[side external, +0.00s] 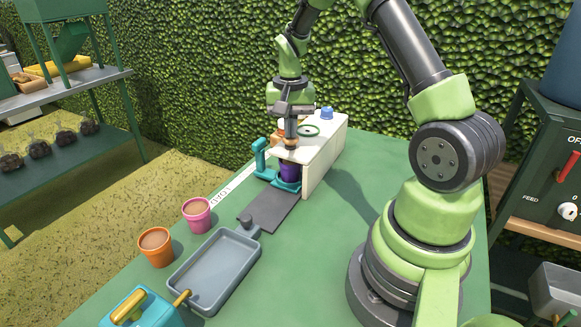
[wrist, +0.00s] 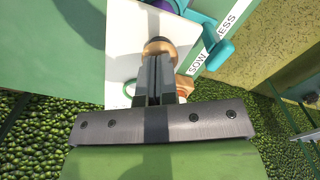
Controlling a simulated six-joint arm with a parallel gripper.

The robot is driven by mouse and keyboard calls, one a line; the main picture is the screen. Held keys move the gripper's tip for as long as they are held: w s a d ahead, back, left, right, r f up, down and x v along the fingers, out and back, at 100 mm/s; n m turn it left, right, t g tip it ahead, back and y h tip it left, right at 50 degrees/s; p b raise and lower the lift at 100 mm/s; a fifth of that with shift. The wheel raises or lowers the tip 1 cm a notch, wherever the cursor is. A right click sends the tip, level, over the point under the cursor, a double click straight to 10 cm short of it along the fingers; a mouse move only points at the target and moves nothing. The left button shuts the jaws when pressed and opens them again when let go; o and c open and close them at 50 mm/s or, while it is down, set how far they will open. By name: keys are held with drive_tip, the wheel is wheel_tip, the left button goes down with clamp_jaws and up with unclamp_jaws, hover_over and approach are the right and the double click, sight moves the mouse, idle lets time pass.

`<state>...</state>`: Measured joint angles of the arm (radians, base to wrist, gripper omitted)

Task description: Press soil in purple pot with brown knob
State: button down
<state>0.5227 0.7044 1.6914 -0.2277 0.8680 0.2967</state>
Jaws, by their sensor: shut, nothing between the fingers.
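The purple pot (side external: 289,171) stands upright in a teal press frame (side external: 261,160) beside the white box. Only a bit of purple shows at the top of the wrist view (wrist: 160,4). The brown knob (wrist: 157,46) shows just beyond my fingertips in the wrist view. In the side view my gripper (side external: 291,138) points down above the purple pot, with its fingers shut and empty. Its tips are at or very near the knob; I cannot tell whether they touch. The soil inside the purple pot is hidden.
A white box (side external: 325,160) stands right of the press, with a blue knob (side external: 327,113) on top. A dark mat (side external: 270,210), grey tray (side external: 174,278), pink pot (side external: 197,214), orange pot (side external: 156,246) and blue watering can (side external: 140,308) lie nearer the camera.

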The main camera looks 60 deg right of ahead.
drive_tip(key=shift+r, duration=2.1)
drive_tip(key=shift+r, duration=0.1)
wheel_tip(320, 180, up, 6)
drive_tip(key=shift+f, duration=0.1)
drive_tip(key=s+a+r+n+t, duration=0.2)
drive_tip(key=s+a+r, duration=0.15)
drive_tip(key=a, duration=0.25)
drive_tip(key=s+a+r+n+t, duration=0.2)
drive_tip(key=a+r, duration=0.3)
drive_tip(key=a, duration=0.1)
drive_tip(key=s+a+n+t+y, duration=0.2)
drive_tip(key=s+a+n+t, duration=0.1)
drive_tip(key=s+a, duration=0.4)
drive_tip(key=s+n, duration=0.1)
drive_tip(key=s, duration=0.1)
drive_tip(key=shift+s+a+f, duration=0.35)
drive_tip(key=shift+a+f, duration=0.05)
